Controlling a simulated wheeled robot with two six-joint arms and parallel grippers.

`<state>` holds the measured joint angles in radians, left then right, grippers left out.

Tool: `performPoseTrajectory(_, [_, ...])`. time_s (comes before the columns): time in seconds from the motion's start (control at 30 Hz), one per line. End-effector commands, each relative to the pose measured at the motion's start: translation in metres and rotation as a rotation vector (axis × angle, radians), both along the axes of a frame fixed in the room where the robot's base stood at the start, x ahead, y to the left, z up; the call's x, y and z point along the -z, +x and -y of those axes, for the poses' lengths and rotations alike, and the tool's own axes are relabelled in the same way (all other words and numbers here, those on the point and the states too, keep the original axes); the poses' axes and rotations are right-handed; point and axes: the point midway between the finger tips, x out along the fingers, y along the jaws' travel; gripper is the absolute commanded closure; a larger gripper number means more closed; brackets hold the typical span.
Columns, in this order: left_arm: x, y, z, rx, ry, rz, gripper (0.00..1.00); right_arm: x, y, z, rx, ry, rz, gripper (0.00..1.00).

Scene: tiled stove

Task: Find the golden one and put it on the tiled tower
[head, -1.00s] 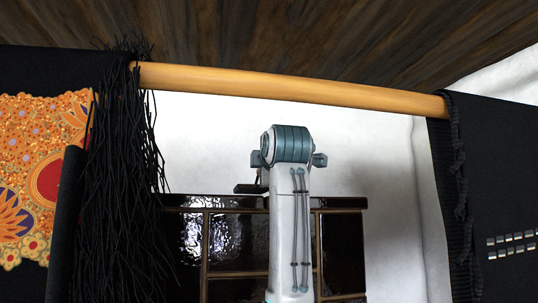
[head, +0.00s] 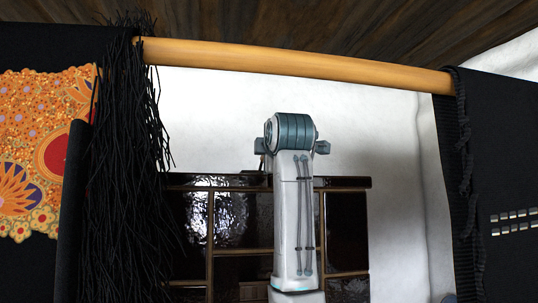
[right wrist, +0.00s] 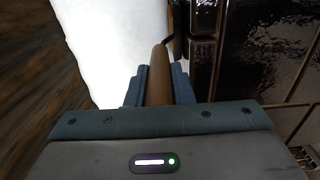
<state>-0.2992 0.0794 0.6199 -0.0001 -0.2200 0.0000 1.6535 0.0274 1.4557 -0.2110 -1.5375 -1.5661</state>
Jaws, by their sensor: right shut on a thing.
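The tiled tower (head: 232,225) is a dark brown, glossy tiled block with lighter joints, behind my arm in the head view. Its tiles also show at the right of the right wrist view (right wrist: 270,50). My right gripper (right wrist: 160,76) is shut on a brown, rounded, rod-like thing (right wrist: 158,92) that points away from the camera. A thin dark piece shows at its far end. Its full shape is hidden, and I cannot tell whether it is golden. It appears beside the tiles; contact cannot be told. In the head view my arm hides this gripper. My left gripper is not in view.
A wooden pole (head: 290,64) crosses above, in front of the white wall (head: 375,120). Black fringed cloth (head: 125,190) with an orange patterned panel (head: 35,150) hangs left, another black cloth (head: 505,165) right. A dark plank ceiling (head: 300,20) is above.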

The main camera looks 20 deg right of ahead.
Motion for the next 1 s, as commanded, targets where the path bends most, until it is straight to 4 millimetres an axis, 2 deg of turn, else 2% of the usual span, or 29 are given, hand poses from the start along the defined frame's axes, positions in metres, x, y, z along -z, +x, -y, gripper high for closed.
performPoseTrajectory(0.6, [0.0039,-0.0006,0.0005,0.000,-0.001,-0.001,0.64,0.0032,-0.0003,-0.0001,0.000,0.000,0.001,1.00])
performPoseTrajectory(0.63, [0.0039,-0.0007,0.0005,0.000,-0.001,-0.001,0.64,0.0033,-0.0002,-0.0001,0.000,0.000,0.001,0.75])
performPoseTrajectory(0.73, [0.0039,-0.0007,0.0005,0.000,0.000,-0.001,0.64,0.0034,-0.0001,-0.0001,0.000,0.000,0.000,0.56])
performPoseTrajectory(1.0, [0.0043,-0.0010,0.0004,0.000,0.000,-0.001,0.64,0.0049,0.0005,-0.0001,0.000,0.001,-0.004,0.54])
